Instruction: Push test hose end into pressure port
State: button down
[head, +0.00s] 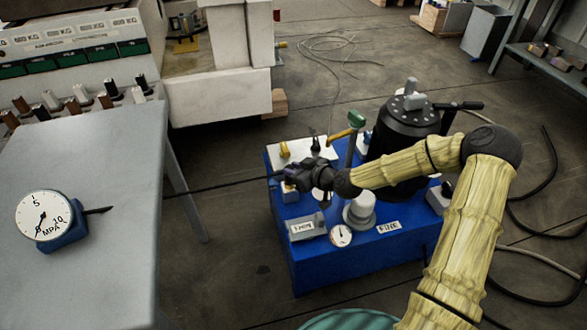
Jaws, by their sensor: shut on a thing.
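My gripper (287,176) is over the left part of a blue test bench (325,262), with its fingers pointing left. It is shut on the end of a thin black test hose (222,186), which runs left from the fingers toward the grey table's edge. The fingers hide the hose tip. A round white MPa gauge (43,215) on a blue block stands on the table, with a short black stub at its right side. I cannot tell whether stub and hose join. The pressure port cannot be made out; my gripper and arm cover part of the bench top.
A black round valve body (404,135) stands on the bench behind my arm. A small gauge (341,236), a grey knob (361,208) and brass fittings are close to my gripper. The grey table (100,270) is at left. Cables lie on the floor at right.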

jog(key=shift+f, duration=0.1)
jog(key=c, duration=1.1)
grip_release()
jog(key=p+v, duration=0.6)
jog(key=v, duration=1.1)
jog(key=shift+s+d, duration=0.1)
jog(key=shift+s, duration=0.05)
jog(key=shift+p, duration=0.3)
